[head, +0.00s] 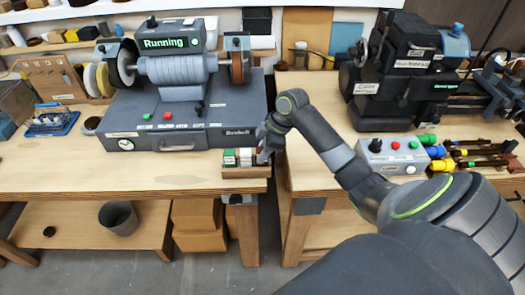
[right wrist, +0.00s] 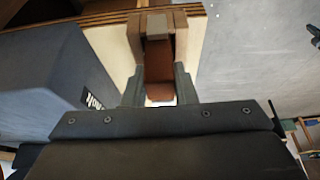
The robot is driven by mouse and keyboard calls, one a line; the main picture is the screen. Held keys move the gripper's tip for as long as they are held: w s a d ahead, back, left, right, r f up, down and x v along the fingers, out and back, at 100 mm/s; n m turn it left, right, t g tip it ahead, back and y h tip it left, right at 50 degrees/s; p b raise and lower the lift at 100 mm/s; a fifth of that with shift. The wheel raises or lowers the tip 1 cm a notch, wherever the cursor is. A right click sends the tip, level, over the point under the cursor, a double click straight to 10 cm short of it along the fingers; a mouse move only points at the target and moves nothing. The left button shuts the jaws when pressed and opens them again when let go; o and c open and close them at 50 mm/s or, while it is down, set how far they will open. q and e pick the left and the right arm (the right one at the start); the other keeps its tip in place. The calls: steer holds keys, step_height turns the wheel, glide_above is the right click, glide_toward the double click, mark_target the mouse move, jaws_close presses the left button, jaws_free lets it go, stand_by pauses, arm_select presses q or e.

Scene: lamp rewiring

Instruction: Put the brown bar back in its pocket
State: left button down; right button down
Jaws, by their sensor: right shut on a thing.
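The brown bar (right wrist: 159,68) shows in the right wrist view between the two fingers of my right gripper (right wrist: 159,90), which is shut on it. A grey-tan piece is at the bar's far end; I cannot tell if it belongs to the bar. In the head view my right gripper (head: 264,146) is at the right end of a small wooden tray (head: 246,172) at the bench's front edge. A green bar (head: 229,158) and a white bar (head: 245,156) stand in the tray. The gripper hides the tray's right end, so I cannot tell whether the brown bar is in a pocket. My left gripper is out of view.
The buffing machine (head: 180,130), its display reading "Running", stands right behind the tray. A gap separates this bench from the right bench, which holds a grey control box (head: 392,155) and a dark machine (head: 405,75). A bucket (head: 119,217) stands on the lower shelf.

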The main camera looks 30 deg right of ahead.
steer(key=shift+f, duration=0.2)
steer(key=c, duration=1.1)
jaws_free()
steer(key=b+v, duration=0.2)
steer(key=v, duration=1.5)
steer(key=shift+r+b, duration=0.25)
steer(key=shift+b, duration=0.1)
